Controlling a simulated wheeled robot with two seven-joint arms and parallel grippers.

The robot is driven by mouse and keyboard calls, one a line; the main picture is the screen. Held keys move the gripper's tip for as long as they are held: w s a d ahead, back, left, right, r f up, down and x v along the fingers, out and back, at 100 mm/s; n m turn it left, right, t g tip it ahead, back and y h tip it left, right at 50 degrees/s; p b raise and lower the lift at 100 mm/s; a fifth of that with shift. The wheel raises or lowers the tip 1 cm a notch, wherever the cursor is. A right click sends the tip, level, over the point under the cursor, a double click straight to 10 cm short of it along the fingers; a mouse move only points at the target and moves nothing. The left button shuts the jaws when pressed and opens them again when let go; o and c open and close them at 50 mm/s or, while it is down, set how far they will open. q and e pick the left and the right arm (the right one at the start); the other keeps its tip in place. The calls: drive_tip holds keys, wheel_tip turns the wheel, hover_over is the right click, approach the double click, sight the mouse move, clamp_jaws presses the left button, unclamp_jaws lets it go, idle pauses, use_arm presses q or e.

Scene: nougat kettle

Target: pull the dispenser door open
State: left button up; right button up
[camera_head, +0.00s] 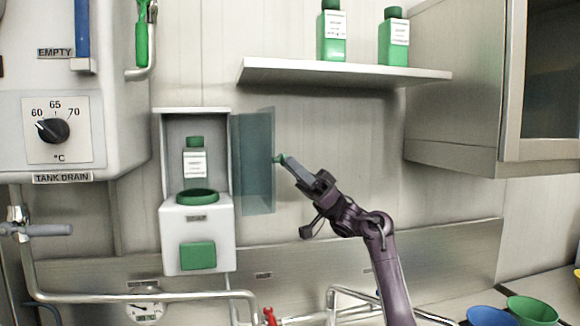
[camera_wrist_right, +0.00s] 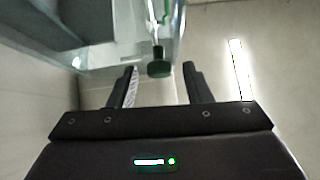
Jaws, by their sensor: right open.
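The white dispenser (camera_head: 170,235) is mounted on the wall, with a green-capped bottle (camera_head: 195,165) inside. Its clear bluish door (camera_head: 258,165) stands swung out at the dispenser's right side, leaving the front uncovered. A small green knob (camera_head: 279,159) is on the door's outer face. My right gripper (camera_head: 286,163) is at this knob, coming from the lower right. In the right wrist view the open right gripper (camera_wrist_right: 160,76) has the green knob (camera_wrist_right: 159,66) between its fingertips, with gaps on both sides. My left gripper is not in view.
A shelf (camera_head: 340,73) with two green bottles is above the right arm. A steel cabinet (camera_head: 455,90) is at the right. The tank with a temperature dial (camera_head: 52,130) is at the left. Pipes (camera_head: 180,297) run below the dispenser. Bare wall lies right of the door.

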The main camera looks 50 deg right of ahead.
drive_tip(key=b+v, duration=0.3)
drive_tip(key=v, duration=0.4)
drive_tip(key=shift+f, duration=0.15)
idle(0.3)
